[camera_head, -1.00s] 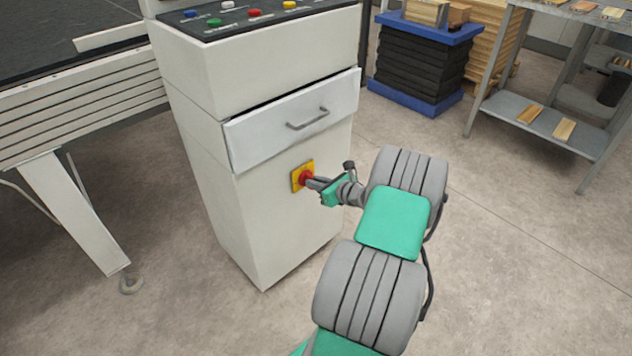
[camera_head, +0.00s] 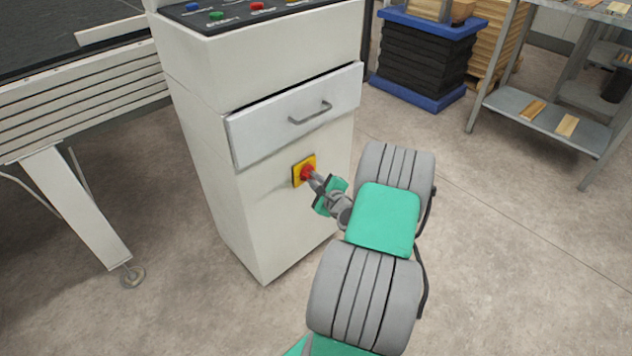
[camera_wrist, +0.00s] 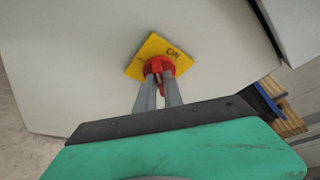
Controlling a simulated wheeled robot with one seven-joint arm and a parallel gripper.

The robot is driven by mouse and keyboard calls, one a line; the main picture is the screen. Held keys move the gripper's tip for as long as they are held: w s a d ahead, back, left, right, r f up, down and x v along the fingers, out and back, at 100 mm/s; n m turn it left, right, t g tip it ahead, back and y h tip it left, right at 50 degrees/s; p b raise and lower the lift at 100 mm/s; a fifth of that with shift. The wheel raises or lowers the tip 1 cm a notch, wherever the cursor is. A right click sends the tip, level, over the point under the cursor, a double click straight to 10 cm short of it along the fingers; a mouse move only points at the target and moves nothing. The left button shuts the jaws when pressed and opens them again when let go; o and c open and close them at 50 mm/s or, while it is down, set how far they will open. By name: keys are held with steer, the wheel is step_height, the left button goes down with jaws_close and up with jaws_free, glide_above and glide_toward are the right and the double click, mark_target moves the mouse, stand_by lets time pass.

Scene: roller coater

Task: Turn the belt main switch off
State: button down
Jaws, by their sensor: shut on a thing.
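The belt main switch is a red rotary knob (camera_head: 307,173) on a yellow square plate (camera_head: 298,177), on the front of a white cabinet (camera_head: 225,190) below its drawer. In the wrist view the yellow plate (camera_wrist: 172,50) looks tilted and bears the word "ON". My gripper (camera_head: 315,179) reaches the knob from the front right. In the wrist view its two grey fingers (camera_wrist: 158,88) are shut on the red knob (camera_wrist: 158,68), one on each side of its handle. The fingertips partly hide the handle.
A drawer (camera_head: 293,115) with a grey handle sits just above the switch. A panel of coloured buttons (camera_head: 235,11) tops the cabinet. A conveyor frame (camera_head: 80,115) stands at left, a metal shelf (camera_head: 550,125) at right. The floor right of the cabinet is clear.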

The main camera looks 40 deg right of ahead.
steer(key=n+t+h+b, duration=0.1)
steer(key=n+b, duration=0.2)
steer(key=b, duration=0.2)
steer(key=f+n+t+h+b, duration=0.1)
steer(key=n+b, duration=0.2)
steer(key=b, duration=0.3)
steer(key=shift+a+f+n, duration=0.1)
steer(key=shift+a+n, duration=0.1)
steer(key=shift+n, duration=0.2)
steer(key=c, duration=1.5)
jaws_free()
steer(key=shift+o, duration=0.2)
